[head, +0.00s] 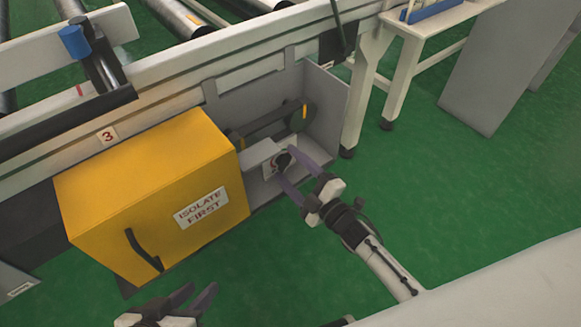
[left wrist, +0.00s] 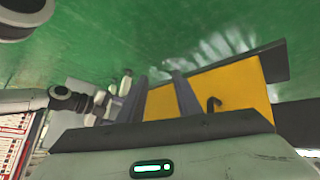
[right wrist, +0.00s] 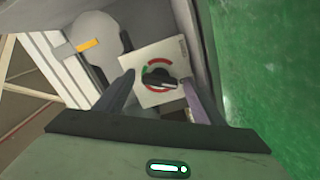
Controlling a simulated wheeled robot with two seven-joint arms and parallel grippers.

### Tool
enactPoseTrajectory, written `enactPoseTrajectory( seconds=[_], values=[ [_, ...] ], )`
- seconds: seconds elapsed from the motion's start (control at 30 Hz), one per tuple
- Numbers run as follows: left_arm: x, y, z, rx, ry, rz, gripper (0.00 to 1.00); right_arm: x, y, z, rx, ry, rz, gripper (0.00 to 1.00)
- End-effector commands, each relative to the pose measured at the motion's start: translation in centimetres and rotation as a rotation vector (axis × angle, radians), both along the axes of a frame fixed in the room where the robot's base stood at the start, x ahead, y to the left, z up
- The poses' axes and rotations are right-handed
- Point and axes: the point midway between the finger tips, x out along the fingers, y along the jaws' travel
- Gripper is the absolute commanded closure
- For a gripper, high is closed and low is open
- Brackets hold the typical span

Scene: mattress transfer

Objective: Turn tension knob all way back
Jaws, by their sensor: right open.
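The tension knob (right wrist: 158,78) is black with a pale mark toward its right end in the right wrist view. It sits on a white plate (right wrist: 137,60) with a red arc and a small green mark. In the head view the plate (head: 268,167) is inside the grey housing. My right gripper (head: 285,168) is open, its purple fingers reaching to the knob. In the right wrist view the fingers stand on either side of the knob, with gaps showing; contact cannot be told. My left gripper (head: 200,291) is open and empty, low in front of the yellow box.
A yellow guard box (head: 150,185) labelled "ISOLATE FIRST", with a black handle (head: 144,250), stands left of the knob. A black belt (head: 265,124) runs behind the plate. The grey side wall (head: 325,112) bounds the housing's right. Green floor (head: 440,180) is clear at right.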

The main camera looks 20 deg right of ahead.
Motion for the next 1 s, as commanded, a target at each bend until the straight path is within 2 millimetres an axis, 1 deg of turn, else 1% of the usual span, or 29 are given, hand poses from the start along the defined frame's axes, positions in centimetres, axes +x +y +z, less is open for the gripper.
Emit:
enactPoseTrajectory(
  seconds=[0.07, 0.17, 0.2, 0.3, 0.5, 0.6, 0.7, 0.8, 1.0],
  values=[
    [0.0, 0.0, 0.1, -0.001, -0.001, 0.001, 0.69, -0.2, -0.1, 0.0, 0.001, 0.000, 0.000, 0.38],
    [0.3, 0.0, 0.7, -0.003, -0.011, 0.007, 0.69, -1.1, -0.4, 0.1, 0.000, 0.002, 0.000, 0.38],
    [0.3, 0.1, 0.9, -0.005, -0.017, 0.013, 0.69, -1.7, -0.6, 0.1, 0.000, 0.004, 0.000, 0.38],
    [-0.3, 0.5, 0.8, -0.011, -0.020, 0.039, 0.69, -3.5, -1.3, 0.1, 0.000, 0.004, 0.000, 0.38],
    [-0.3, 1.1, 1.3, -0.012, -0.045, 0.069, 0.69, -7.2, -2.6, 0.1, 0.000, 0.004, 0.000, 0.38],
    [-0.3, 1.3, 1.4, -0.014, -0.055, 0.079, 0.69, -8.5, -3.1, 0.1, -0.002, 0.002, -0.001, 0.38],
    [-0.4, 1.4, 1.5, -0.015, -0.060, 0.085, 0.69, -9.3, -3.4, 0.1, -0.001, 0.000, 0.000, 0.38],
    [-0.3, 1.5, 1.5, -0.015, -0.063, 0.088, 0.69, -9.7, -3.5, 0.0, -0.001, 0.000, 0.000, 0.38],
    [-0.3, 1.5, 1.5, -0.015, -0.065, 0.087, 0.69, -9.7, -3.5, 0.0, -0.001, 0.000, 0.000, 0.38]
  ],
)
